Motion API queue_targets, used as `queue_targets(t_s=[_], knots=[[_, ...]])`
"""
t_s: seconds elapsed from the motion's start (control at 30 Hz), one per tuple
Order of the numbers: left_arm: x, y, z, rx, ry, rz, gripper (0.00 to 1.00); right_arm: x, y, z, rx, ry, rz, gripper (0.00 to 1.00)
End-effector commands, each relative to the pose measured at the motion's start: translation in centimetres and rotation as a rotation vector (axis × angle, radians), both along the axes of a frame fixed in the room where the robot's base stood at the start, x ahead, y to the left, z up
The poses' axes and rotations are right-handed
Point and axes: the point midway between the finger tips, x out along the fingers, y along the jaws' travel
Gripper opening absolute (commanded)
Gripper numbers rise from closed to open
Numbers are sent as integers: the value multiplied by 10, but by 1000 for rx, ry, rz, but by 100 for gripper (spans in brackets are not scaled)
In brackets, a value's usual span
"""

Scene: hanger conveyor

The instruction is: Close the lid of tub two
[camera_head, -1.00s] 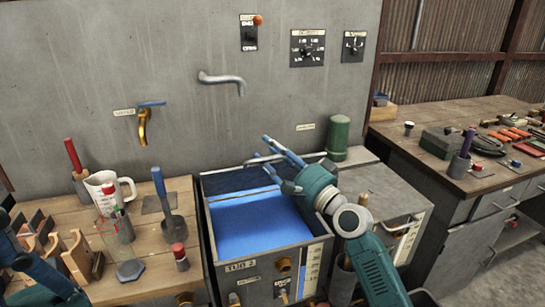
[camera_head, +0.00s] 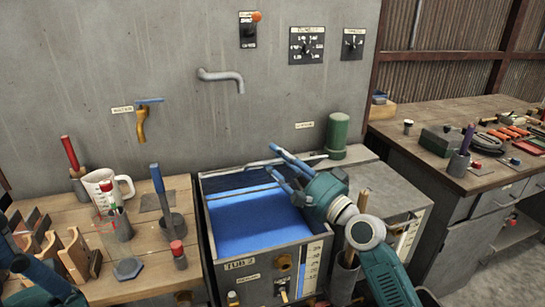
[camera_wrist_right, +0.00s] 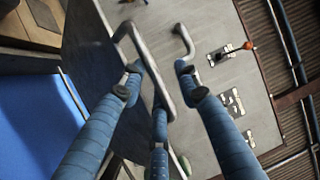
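Tub two (camera_head: 268,262), a grey metal tub labelled "TUB 2", stands open with blue liquid showing inside. Its lid (camera_wrist_right: 105,75) looks like a dark panel raised at the back in the right wrist view. A grey bar handle (camera_wrist_right: 147,62) runs along it. My right gripper (camera_head: 276,160) is over the tub's back right part, fingers pointing to the back wall. In the wrist view the fingers (camera_wrist_right: 158,88) are spread around the handle, with visible gaps; contact is unclear. My left gripper (camera_head: 14,258) is partly cut off at the lower left edge.
A wooden bench (camera_head: 145,240) left of the tub holds a white jug (camera_head: 105,188), tools and wooden racks. A green canister (camera_head: 337,135) stands behind right on a grey cabinet (camera_head: 392,195). A spout (camera_head: 222,78) sticks out from the wall above the tub.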

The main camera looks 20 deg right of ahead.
Motion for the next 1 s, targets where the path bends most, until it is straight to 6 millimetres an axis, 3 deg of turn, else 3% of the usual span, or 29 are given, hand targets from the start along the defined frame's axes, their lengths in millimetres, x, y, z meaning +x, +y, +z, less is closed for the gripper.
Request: queue_targets(t_s=[1.0], knots=[[0,0,-34,0,0,0,0,-57,-33,-32,-2,-6,-8,34]])
